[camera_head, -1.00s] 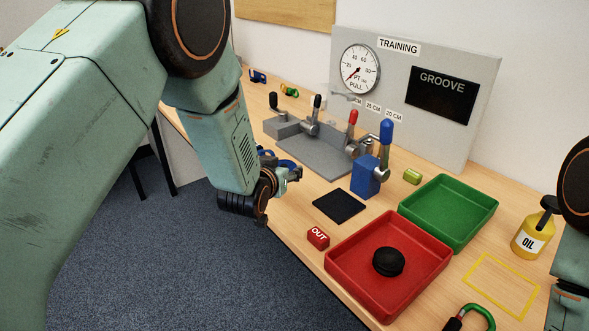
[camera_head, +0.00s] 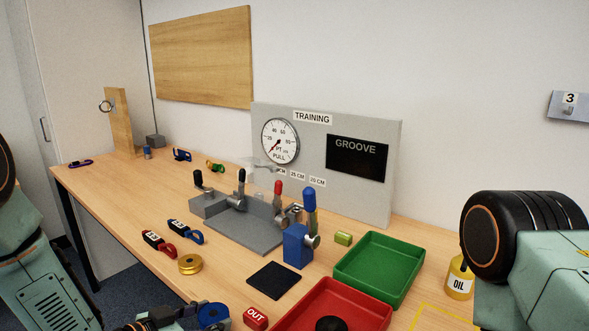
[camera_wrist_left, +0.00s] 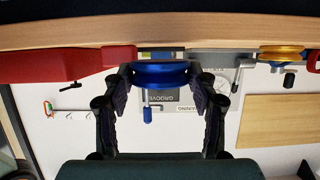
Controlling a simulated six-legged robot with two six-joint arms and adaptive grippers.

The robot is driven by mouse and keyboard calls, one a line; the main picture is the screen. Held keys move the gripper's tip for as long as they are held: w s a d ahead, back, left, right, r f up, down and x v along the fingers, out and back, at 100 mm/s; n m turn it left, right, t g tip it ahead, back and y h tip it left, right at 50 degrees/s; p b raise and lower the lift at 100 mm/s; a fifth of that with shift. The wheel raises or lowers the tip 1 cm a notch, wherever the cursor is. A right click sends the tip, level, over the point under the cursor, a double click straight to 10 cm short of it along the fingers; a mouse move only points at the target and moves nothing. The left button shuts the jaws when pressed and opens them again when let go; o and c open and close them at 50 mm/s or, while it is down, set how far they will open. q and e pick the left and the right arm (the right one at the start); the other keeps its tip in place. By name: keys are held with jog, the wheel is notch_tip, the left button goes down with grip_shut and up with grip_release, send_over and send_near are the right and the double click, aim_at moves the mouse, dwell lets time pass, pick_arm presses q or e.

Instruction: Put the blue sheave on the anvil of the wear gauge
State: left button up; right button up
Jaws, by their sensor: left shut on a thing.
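The blue sheave (camera_head: 213,315) is held by my left gripper (camera_head: 196,316) at the bottom edge of the head view, near the table's front edge. The left wrist view shows the blue sheave (camera_wrist_left: 160,74) edge-on between both fingers. The blue stand (camera_head: 298,247) with a blue-handled lever, which I take for the wear gauge, stands on the table before the panel, right of the grey fixture. I cannot make out its anvil clearly. The GROOVE display (camera_head: 357,158) on the panel is dark. My right gripper is out of view.
A black pad (camera_head: 274,280) lies before the stand. A gold sheave (camera_head: 190,264) sits left. The grey fixture (camera_head: 240,230) has upright levers.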

pick_arm(q)
jog(key=s+m+g+h+b, duration=0.2)
jog(key=s+b, duration=0.4)
jog(key=s, duration=0.6)
jog(key=shift+a+m+g+h, duration=0.3)
jog(key=shift+a+m+h, duration=0.1)
jog(key=shift+m, duration=0.3)
jog(key=shift+w+f, duration=0.1)
